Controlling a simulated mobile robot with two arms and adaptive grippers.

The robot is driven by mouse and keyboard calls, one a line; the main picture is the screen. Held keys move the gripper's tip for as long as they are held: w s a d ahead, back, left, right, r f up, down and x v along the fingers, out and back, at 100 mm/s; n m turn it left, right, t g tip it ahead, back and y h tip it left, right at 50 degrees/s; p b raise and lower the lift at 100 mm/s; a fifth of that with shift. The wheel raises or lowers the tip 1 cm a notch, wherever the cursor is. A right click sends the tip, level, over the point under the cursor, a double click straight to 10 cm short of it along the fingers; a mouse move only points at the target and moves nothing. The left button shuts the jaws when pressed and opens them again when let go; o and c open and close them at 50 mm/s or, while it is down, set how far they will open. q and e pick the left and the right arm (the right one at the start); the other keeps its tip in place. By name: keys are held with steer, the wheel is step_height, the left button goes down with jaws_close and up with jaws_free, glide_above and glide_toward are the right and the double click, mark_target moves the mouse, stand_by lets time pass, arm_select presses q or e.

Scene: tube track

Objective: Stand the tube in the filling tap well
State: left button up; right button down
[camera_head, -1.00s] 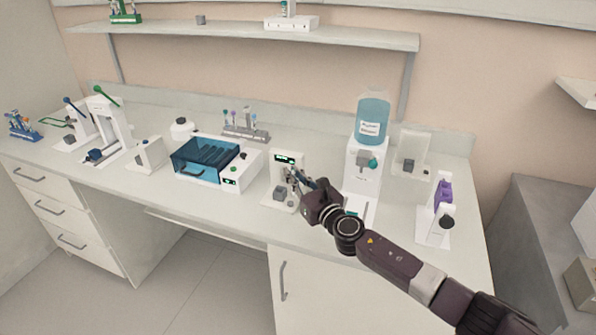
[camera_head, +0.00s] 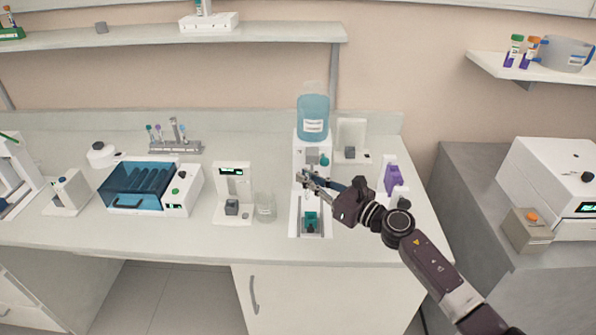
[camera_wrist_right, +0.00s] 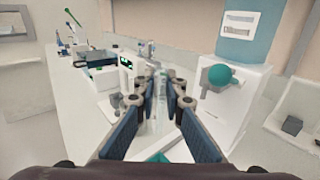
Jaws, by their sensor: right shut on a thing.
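My right gripper (camera_head: 306,180) is in front of the white filling tap stand (camera_head: 299,160), which carries a blue water bottle (camera_head: 313,115). In the right wrist view the gripper (camera_wrist_right: 163,88) is shut on a clear, roughly upright tube (camera_wrist_right: 160,92). The tube is hard to make out in the head view. A teal block (camera_head: 311,218), seemingly the well, sits on the stand's base below the gripper; the tube is apart from it. The tap has a green knob (camera_wrist_right: 220,75), right of the fingers in the wrist view. My left gripper is not in view.
A white device with a display (camera_head: 235,190) and a clear beaker (camera_head: 266,207) stand left of the tap. A purple-and-white item (camera_head: 393,180) is at the right, behind my arm. A blue-lidded machine (camera_head: 150,185) stands further left.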

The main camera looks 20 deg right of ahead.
arm_select(q)
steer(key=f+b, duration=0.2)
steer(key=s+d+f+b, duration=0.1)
steer(key=b, duration=0.1)
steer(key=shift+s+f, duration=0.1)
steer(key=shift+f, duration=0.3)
arm_select(e)
steer(key=f, duration=0.3)
steer(key=d+f, duration=0.1)
steer(key=shift+s+f, duration=0.35)
arm_select(q)
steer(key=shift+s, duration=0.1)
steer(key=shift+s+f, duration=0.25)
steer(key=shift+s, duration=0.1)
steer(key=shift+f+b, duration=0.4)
steer(key=shift+b, duration=0.15)
arm_select(e)
steer(key=shift+f, duration=0.25)
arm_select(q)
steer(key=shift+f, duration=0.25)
arm_select(e)
steer(key=shift+f, duration=0.15)
